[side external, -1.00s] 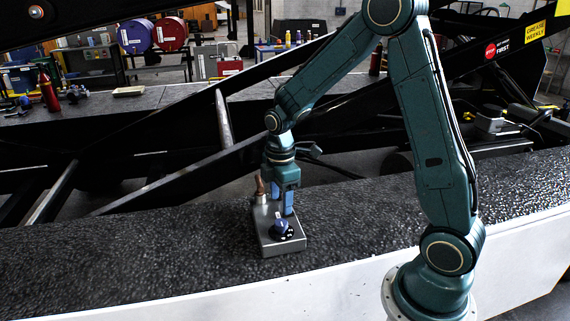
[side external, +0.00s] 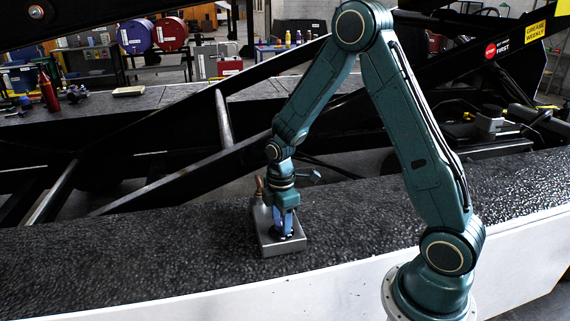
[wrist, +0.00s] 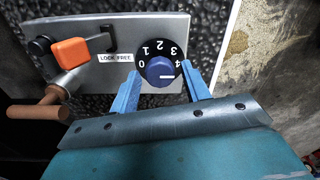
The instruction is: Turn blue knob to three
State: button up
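The blue knob (wrist: 158,70) sits on a round black dial (wrist: 150,47) marked 0 to 4. A white line on the knob points right, near the 4 and slightly below it. The dial is on a grey metal box (side external: 265,232), which also shows in the wrist view (wrist: 70,30). My gripper (side external: 285,232) is down over the knob end of the box. In the wrist view my gripper's (wrist: 160,72) two light-blue fingers stand apart on either side of the knob, with gaps visible. In the side view the fingers hide most of the knob.
On the same box are an orange block-shaped handle (wrist: 71,51), a brown-handled lever (wrist: 38,112) and a "LOCK FREE" label (wrist: 116,58). The box rests on the dark textured belt (side external: 130,255). The belt is clear to both sides. Black frame beams stand behind.

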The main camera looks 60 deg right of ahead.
jog(key=c, duration=0.7)
jog(key=shift+m, duration=0.5)
jog(key=m, duration=1.1)
jog(key=shift+m, duration=0.3)
jog(key=m, duration=0.3)
jog(key=shift+m, duration=0.3)
jog(key=m, duration=0.3)
jog(key=shift+m, duration=0.3)
jog(key=m, duration=0.7)
jog(key=shift+r, duration=0.1)
